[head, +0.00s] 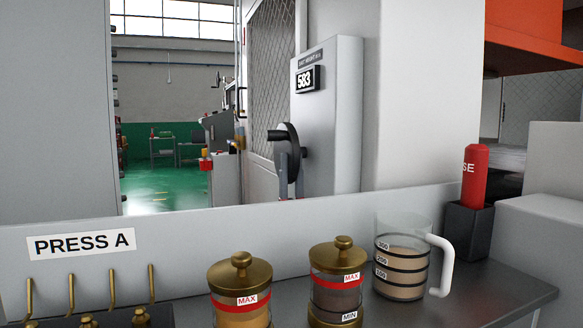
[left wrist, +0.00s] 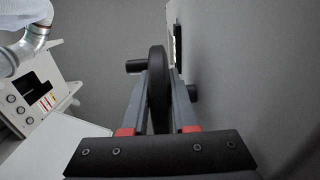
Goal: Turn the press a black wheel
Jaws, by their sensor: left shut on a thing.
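The black wheel (head: 287,142) stands upright on the side of a grey press cabinet (head: 335,130). It has a black knob handle (head: 278,135) pointing left near its upper part. In the left wrist view, the wheel (left wrist: 158,75) is seen edge-on, with its handle (left wrist: 136,66) to the left. My left gripper (head: 291,160) reaches up from below and is shut on the wheel's rim. In the left wrist view, its two grey fingers (left wrist: 158,98) with red bases lie on either side of the rim. A display on the cabinet reads 583. My right gripper is not in view.
A low panel labelled PRESS A (head: 80,243) crosses the front. On the counter stand two brass-lidded jars (head: 240,290), a measuring jug (head: 402,262) and a red bottle (head: 474,178) in a black holder. Open green floor (head: 160,185) lies behind at left.

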